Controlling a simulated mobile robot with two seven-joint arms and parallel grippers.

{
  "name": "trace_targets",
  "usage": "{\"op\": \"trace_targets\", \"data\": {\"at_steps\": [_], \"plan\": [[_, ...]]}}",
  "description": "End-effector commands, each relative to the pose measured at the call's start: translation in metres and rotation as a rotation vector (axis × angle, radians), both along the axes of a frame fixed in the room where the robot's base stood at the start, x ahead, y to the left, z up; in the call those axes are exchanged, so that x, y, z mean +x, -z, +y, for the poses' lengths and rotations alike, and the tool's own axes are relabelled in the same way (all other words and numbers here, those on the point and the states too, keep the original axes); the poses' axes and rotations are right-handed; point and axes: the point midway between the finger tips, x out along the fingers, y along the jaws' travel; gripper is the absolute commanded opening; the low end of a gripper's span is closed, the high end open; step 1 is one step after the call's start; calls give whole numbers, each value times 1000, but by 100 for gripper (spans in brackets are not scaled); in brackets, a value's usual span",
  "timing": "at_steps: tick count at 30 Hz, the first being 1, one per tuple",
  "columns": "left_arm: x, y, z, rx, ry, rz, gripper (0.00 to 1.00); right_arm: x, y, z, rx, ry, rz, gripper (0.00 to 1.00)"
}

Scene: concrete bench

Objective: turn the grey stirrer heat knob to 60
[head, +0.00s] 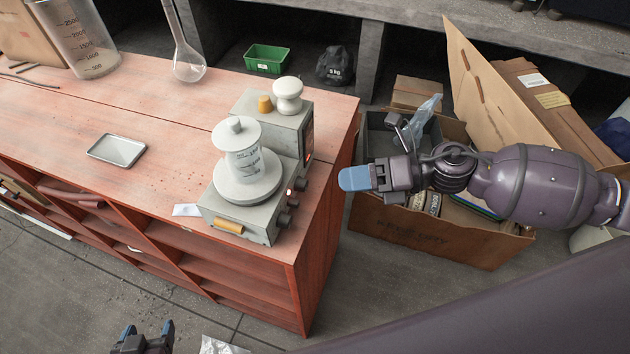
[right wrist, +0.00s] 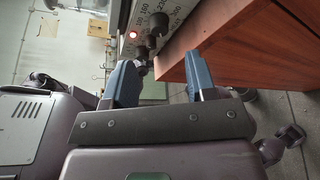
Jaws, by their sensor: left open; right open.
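The grey stirrer (head: 258,224) stands on the red-brown bench, with a beaker on its round plate. Dark knobs (head: 292,203) stick out of its right side in the head view. In the right wrist view, dark knobs (right wrist: 158,23) stand out from a panel with printed numbers and a lit red lamp. I cannot tell which is the heat knob or read its setting. My right gripper (head: 356,178) is to the right of the knobs, open and empty, apart from them; its blue fingers (right wrist: 160,82) show in the right wrist view. My left gripper (head: 147,335) is open and empty at the bottom edge.
A second grey box (head: 268,108) with a white knob-topped object stands behind the stirrer. A metal tray (head: 117,150), a flask (head: 188,62) and a large beaker (head: 88,45) are on the bench. An open cardboard box (head: 430,237) lies below my right arm. The bench edge (head: 325,200) is near the knobs.

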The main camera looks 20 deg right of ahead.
Motion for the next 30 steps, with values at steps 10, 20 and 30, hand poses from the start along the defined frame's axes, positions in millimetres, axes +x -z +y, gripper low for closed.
{"op": "trace_targets", "data": {"at_steps": [10,20,30], "plan": [[1,-4,1,1,0,-3,67,14,9,49,2,-1,-2,52],[-2,-1,2,1,-2,5,67,17,14,64,0,1,0,52],[-1,-4,1,1,-2,-1,67,17,14,64,1,1,2,30]]}}
